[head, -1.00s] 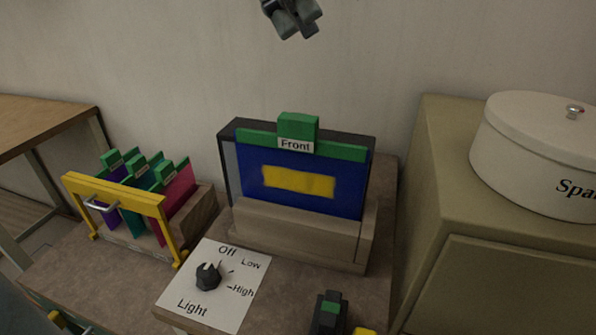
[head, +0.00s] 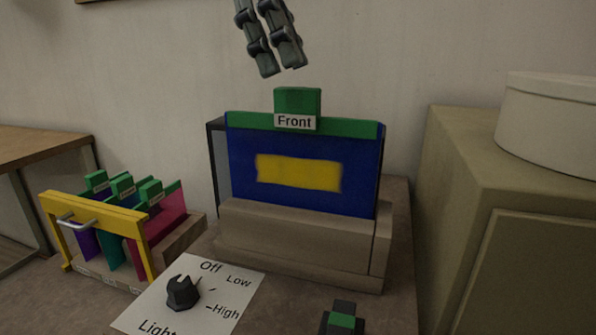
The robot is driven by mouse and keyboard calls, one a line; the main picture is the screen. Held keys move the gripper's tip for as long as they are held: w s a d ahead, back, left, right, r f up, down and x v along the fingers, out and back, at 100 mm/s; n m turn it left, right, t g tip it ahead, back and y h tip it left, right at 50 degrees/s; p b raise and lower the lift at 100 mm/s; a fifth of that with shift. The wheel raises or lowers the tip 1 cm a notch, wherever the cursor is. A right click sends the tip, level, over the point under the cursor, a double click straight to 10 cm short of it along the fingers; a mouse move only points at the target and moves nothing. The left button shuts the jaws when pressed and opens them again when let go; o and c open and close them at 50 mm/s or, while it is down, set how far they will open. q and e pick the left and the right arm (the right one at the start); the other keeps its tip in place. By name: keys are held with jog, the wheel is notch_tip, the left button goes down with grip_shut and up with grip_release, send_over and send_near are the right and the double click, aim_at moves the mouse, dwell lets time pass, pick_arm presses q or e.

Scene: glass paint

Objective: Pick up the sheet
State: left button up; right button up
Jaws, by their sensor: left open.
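The sheet (head: 215,160) is a blue panel with a yellow painted rectangle. A green strip runs along its top, with a raised green tab (head: 298,101) labelled "Front". It stands upright in a wooden holder (head: 300,245) on the table, against a dark frame. My left gripper (head: 282,72) is above the tab, a little left of its middle, with its fingers pointing down. It is open, apart from the tab and empty. My right gripper is not seen.
A rack with a yellow frame (head: 95,208) holds several coloured sheets with green tabs at left. A light dial (head: 182,293) lies in front on a white card. A beige cabinet (head: 480,170) with a white tin (head: 545,125) stands at right. A small dark-and-green object (head: 341,320) is at the front.

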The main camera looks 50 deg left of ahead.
aim_at(298, 89)
pick_arm(q)
jog(key=x, duration=0.2)
jog(key=a+x, duration=0.1)
jog(key=x, duration=0.1)
jog(key=shift+w+d+f+b, duration=0.15)
jog(key=shift+f+b, duration=0.15)
jog(key=shift+f, duration=0.25)
jog(key=shift+d+f, duration=0.2)
jog(key=shift+a, duration=0.1)
jog(key=shift+c, duration=0.3)
jog(key=shift+w, duration=0.1)
grip_shut()
